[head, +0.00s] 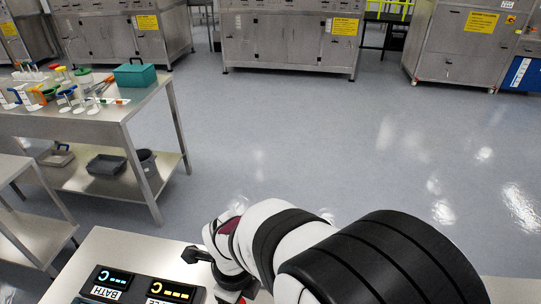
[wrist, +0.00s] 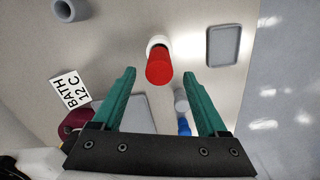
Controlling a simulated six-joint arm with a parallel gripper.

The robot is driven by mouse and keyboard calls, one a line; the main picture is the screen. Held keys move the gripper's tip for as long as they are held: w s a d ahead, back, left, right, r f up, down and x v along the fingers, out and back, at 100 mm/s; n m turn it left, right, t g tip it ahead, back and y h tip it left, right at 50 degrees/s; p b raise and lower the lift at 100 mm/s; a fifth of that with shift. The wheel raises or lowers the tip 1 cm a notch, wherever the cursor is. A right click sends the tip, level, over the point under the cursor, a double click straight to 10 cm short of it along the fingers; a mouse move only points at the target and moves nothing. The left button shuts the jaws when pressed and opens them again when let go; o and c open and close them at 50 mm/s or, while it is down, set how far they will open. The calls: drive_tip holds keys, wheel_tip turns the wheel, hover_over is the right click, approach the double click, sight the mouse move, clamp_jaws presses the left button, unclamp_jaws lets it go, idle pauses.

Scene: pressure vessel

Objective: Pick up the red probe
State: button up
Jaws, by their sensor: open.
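The red probe (wrist: 158,70) shows in the wrist view as a red cylinder with a pale round part at its far end. It points towards the camera. My gripper (wrist: 159,77) has two green fingers that are spread open. The probe appears in the gap between the fingertips, with clear space on both sides. Neither finger visibly touches it. I cannot tell how far down the fingers reach along it. In the head view my arm hides the probe, and I cannot make out the fingers there.
The wrist view shows a blue-ended piece (wrist: 184,125) by the right finger, a grey tray (wrist: 222,46), a grey cylinder (wrist: 70,10) and a "BATH 12 C" label (wrist: 70,90). In the head view, two display boxes (head: 103,282) (head: 170,291) sit at the near table's front.

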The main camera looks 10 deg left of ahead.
drive_tip(key=f, duration=0.5)
drive_tip(key=shift+a, duration=0.35)
clamp_jaws()
